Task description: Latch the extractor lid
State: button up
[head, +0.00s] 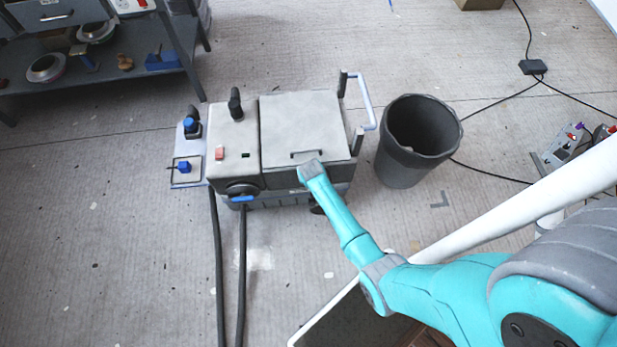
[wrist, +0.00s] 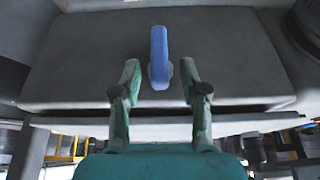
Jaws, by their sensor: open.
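The extractor (head: 232,150) is a grey box on the floor in the head view. Its square lid (head: 300,120) lies flat over its right part, with a thin dark handle near the front edge. My gripper (head: 310,170) is at the extractor's front face, just below the lid's front edge. In the wrist view a blue latch lever (wrist: 159,57) stands upright on a grey panel. My open gripper (wrist: 160,84) has one teal finger on each side of the lever, with small gaps visible. My arm hides the latch in the head view.
A dark bin (head: 393,165) stands right of the extractor, beside a pale blue push bar (head: 365,97). Two black hoses (head: 219,270) run forward along the floor. A grey shelf unit (head: 95,75) stands at the back left. Cables (head: 500,103) lie at the right.

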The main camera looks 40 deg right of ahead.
jog(key=shift+f, duration=0.25)
grip_shut()
